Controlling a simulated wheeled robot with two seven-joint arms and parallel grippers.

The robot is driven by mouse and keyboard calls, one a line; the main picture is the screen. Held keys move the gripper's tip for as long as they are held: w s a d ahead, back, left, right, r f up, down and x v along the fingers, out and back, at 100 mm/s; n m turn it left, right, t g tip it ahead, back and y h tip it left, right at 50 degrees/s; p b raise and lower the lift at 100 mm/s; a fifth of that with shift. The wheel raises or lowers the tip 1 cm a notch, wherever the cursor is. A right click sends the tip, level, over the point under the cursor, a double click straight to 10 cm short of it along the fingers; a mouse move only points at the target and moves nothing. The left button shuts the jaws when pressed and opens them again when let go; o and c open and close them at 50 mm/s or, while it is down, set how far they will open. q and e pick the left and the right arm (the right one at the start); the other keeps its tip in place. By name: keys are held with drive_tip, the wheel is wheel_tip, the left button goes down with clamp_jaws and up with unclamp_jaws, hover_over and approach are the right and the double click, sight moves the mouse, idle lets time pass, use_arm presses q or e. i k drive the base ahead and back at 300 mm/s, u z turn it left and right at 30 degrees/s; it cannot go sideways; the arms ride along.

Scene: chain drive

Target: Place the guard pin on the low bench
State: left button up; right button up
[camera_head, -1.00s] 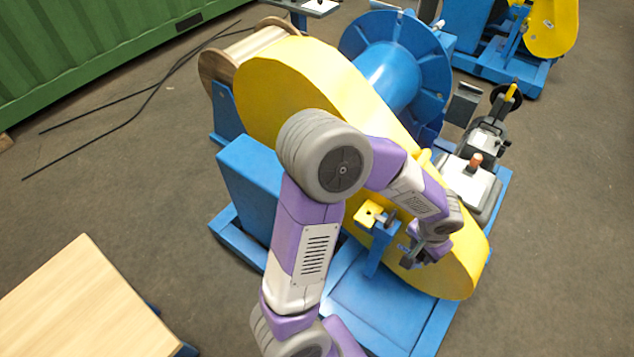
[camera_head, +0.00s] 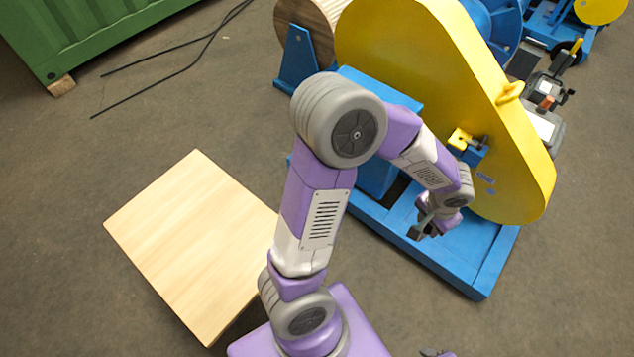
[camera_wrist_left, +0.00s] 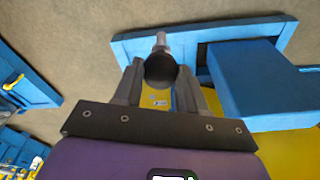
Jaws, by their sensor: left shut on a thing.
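The guard pin (camera_wrist_left: 160,68) is between the fingers of my left gripper (camera_wrist_left: 160,90) in the left wrist view. Its round dark head faces the camera and a short grey piece shows beyond it. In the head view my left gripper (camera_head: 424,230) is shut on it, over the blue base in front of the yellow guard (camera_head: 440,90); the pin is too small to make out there. The low bench (camera_head: 190,240), with a pale wooden top, stands left of my left arm. Its visible top is bare.
The blue machine base (camera_head: 460,260) lies under and behind my left gripper. A yellow bracket piece (camera_head: 461,139) sticks out by the guard. Black rods (camera_head: 170,75) lie on the floor near the green container (camera_head: 80,35). Floor between bench and machine is clear.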

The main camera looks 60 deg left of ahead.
sight(192, 236)
drive_tip(key=k, duration=1.35)
drive_tip(key=u, duration=1.15)
drive_tip(key=i, duration=0.5)
drive_tip(key=u, duration=0.05)
